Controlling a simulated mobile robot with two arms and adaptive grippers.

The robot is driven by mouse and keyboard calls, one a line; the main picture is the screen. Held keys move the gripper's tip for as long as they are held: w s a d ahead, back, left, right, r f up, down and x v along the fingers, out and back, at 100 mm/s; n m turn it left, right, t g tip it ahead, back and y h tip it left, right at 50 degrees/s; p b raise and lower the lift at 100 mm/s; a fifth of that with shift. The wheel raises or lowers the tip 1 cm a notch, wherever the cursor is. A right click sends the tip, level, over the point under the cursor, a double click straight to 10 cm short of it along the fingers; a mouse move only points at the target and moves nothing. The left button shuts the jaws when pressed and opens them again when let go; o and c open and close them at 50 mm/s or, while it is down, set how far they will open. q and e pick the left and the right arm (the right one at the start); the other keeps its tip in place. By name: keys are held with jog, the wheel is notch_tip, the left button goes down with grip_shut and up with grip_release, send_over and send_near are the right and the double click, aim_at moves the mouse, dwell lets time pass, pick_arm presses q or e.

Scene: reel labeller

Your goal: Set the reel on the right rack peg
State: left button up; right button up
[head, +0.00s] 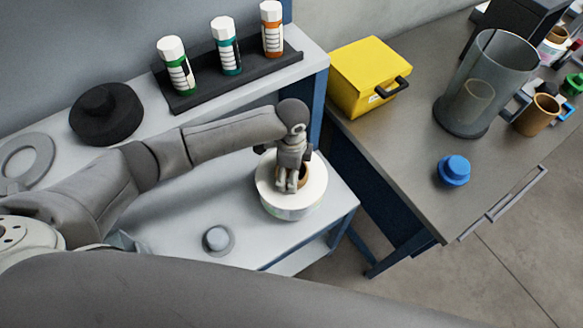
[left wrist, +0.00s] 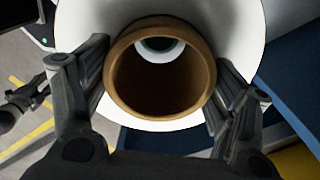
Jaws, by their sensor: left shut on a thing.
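The reel (head: 306,205) is a white roll with a brown core, at the right end of the low white table in the head view. My left gripper (head: 290,186) points down at its middle and is shut on it. In the left wrist view, the fingers of my left gripper (left wrist: 158,85) lie on both sides of the brown core (left wrist: 124,85), with the white reel face (left wrist: 238,35) behind. Whether the reel touches the table is unclear. No rack peg can be made out for certain.
A small grey round piece (head: 218,240) stands on the low table (head: 180,250). A black tray (head: 235,83) with three capped bottles sits on the back shelf. A yellow box (head: 368,75), clear jug (head: 488,85) and blue knob (head: 454,170) are on the right bench.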

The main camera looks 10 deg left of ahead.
pick_arm(q)
jog(key=shift+w+f+b, duration=0.1)
jog(key=shift+f+b, duration=1.5)
jog(key=shift+f, duration=1.3)
jog(key=o, duration=2)
jog(key=shift+o, duration=0.2)
jog(key=shift+s+f, duration=0.2)
notch_tip(320, 180, up, 12)
jog(key=shift+r, duration=0.15)
